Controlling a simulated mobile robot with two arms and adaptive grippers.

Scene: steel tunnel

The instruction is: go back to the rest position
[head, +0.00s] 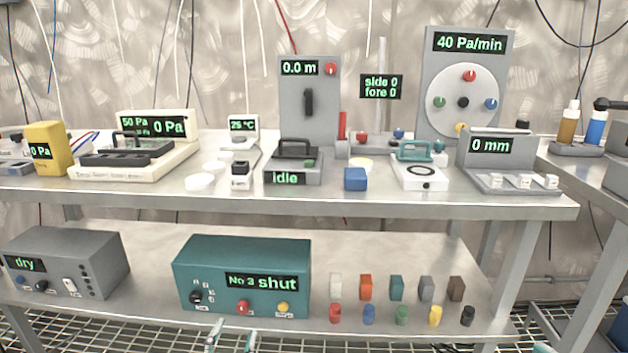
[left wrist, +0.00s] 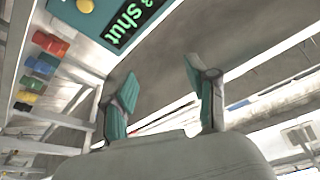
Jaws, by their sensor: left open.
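My left gripper (head: 232,338) shows only as two teal fingertips at the bottom edge of the head view, in front of the lower shelf and below the teal box. In the left wrist view my left gripper (left wrist: 158,95) is open, its two teal fingers apart with nothing between them. The teal box (head: 243,275) reads "No 3 shut" and stands on the lower shelf; part of it also shows at the top of the left wrist view (left wrist: 85,20). My right gripper is in neither view.
The upper bench (head: 330,205) holds several instruments. On the lower shelf (head: 400,250) are a grey box (head: 65,262) reading "dry" and several small coloured blocks and cylinders, such as an orange block (head: 366,287). A metal grid floor lies below. Another bench (head: 590,165) stands at the right.

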